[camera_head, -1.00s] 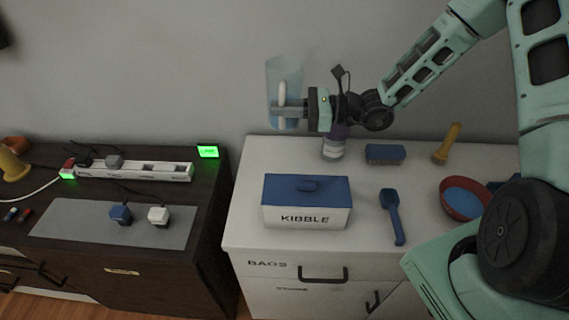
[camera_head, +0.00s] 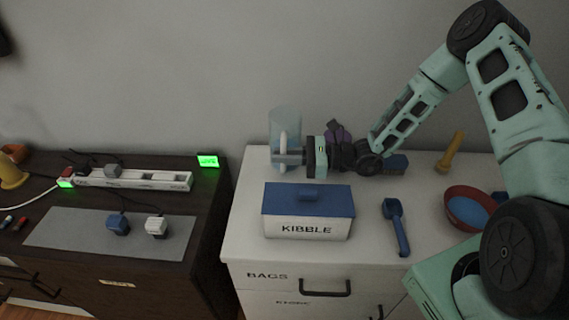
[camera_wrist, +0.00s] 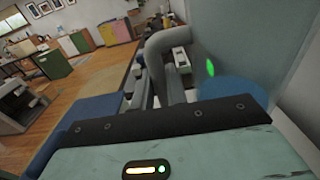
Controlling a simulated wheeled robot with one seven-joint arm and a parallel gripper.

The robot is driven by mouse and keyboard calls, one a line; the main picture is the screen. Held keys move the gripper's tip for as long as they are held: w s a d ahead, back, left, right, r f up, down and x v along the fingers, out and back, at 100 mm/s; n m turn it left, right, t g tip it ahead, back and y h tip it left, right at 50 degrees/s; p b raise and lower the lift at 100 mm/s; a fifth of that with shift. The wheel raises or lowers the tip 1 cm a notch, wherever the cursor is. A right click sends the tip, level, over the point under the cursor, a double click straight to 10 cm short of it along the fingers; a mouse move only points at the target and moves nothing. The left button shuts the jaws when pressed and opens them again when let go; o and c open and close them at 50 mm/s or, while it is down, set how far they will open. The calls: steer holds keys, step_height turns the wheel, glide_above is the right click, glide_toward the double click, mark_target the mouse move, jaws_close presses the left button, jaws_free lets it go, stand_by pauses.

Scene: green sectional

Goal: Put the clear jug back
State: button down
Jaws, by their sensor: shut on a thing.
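The clear jug (camera_head: 287,122) is a bluish see-through vessel with a pale upright handle, held upright near the wall above the back left of the white cabinet top. My gripper (camera_head: 290,158) is shut on the jug's handle from the right. The jug's lower part is close behind the kibble box; I cannot tell whether its base touches the cabinet top. In the wrist view the jug (camera_wrist: 225,50) fills the upper right, with its grey handle (camera_wrist: 165,60) at the gripper and a blue patch low in it.
The blue-lidded kibble box (camera_head: 307,212) stands just in front of the jug. A blue scoop (camera_head: 397,226), a red bowl (camera_head: 468,210), a yellow torch-like thing (camera_head: 451,152) and a partly hidden brush (camera_head: 396,163) lie to the right. A dark cabinet with a power strip (camera_head: 130,179) is left.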

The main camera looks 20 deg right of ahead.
mark_target(284, 172)
steer(key=shift+f, duration=1.55)
steer(key=c, duration=1.4)
jaws_free()
steer(key=shift+f, duration=0.1)
steer(key=shift+r, duration=0.2)
steer(key=b+v, duration=0.2)
steer(key=v, duration=1)
steer(key=shift+b, duration=0.3)
steer(key=shift+d+f, duration=0.1)
